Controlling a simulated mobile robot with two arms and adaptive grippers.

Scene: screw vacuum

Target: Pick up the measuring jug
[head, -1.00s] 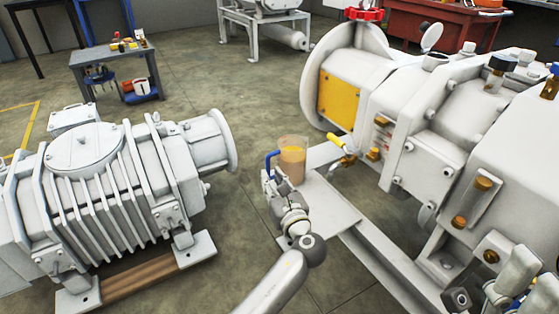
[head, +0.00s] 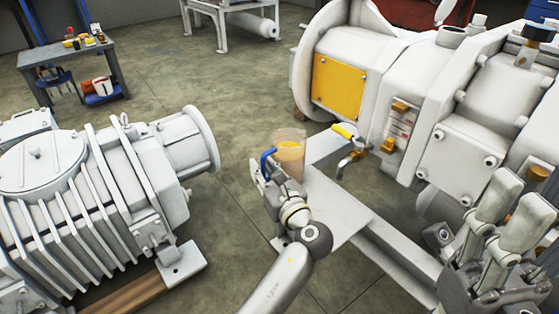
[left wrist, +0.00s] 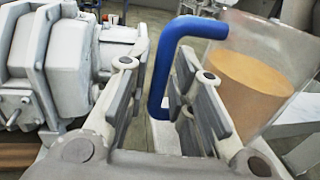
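The measuring jug (head: 291,160) is clear with amber liquid and a blue handle (head: 267,158). It stands upright at the end of the pale metal ledge (head: 335,205) below the large pump. My left gripper (head: 263,172) is at the handle side of the jug. In the left wrist view, the blue handle (left wrist: 163,75) rises between the two fingers of my open left gripper (left wrist: 158,85). A gap shows between the handle and the left finger; the handle is close to the right finger, contact unclear. My right gripper (head: 518,195) is open and empty at lower right.
The large pump (head: 440,110) fills the right, with a yellow-handled valve (head: 344,132) just right of the jug. A second ribbed pump (head: 95,200) is on the left. A small grey table (head: 75,55) stands at the back left. Floor between the pumps is clear.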

